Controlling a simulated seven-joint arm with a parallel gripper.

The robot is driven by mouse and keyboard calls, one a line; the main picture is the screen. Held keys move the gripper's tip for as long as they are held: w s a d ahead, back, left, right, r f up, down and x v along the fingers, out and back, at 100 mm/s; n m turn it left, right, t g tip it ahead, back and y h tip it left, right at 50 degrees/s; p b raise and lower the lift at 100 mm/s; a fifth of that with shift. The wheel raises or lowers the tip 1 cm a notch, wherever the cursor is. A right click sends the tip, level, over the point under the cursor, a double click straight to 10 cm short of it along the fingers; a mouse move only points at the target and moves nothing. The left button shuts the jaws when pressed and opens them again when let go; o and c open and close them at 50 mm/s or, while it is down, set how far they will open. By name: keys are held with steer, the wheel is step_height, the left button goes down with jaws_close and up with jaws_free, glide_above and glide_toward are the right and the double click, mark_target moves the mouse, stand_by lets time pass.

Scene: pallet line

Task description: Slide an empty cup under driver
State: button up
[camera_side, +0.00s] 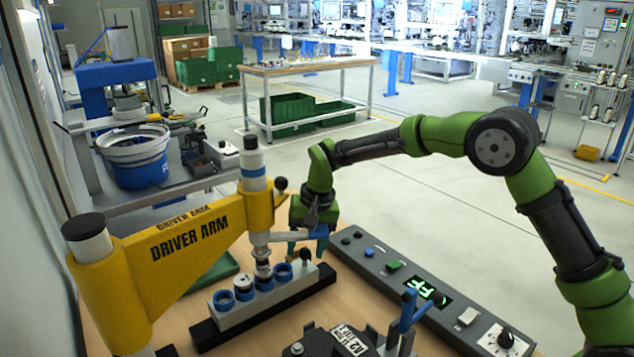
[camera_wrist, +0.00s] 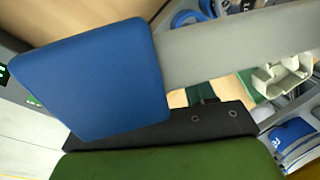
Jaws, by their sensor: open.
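The yellow driver arm (camera_side: 185,245) carries a vertical driver (camera_side: 257,195) over a grey slide block (camera_side: 272,292) on a black rail (camera_side: 208,336). Blue-rimmed cups sit in a row in the block. The left cup (camera_side: 223,300) and right cup (camera_side: 284,272) look empty; the one next to the left (camera_side: 244,282) holds a pale part. The driver tip hangs over the cup between (camera_side: 264,282). A black knob (camera_side: 305,255) stands at the block's right end. My gripper (camera_side: 308,246) is open behind the knob; contact cannot be told. A blue pad fills much of the wrist view.
A grey control panel (camera_side: 390,262) with a lit green display lies to the right. A dark fixture with a blue clamp (camera_side: 410,308) stands at the front. A green tray (camera_side: 218,272) lies behind the rail. Bare wood shows between rail and panel.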

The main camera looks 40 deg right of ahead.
step_height(320, 180, up, 16)
steer(key=s+d, duration=0.1)
steer(key=d, duration=0.1)
steer(key=shift+s+d, duration=0.3)
steer(key=shift+s, duration=0.05)
steer(key=shift+f, duration=0.1)
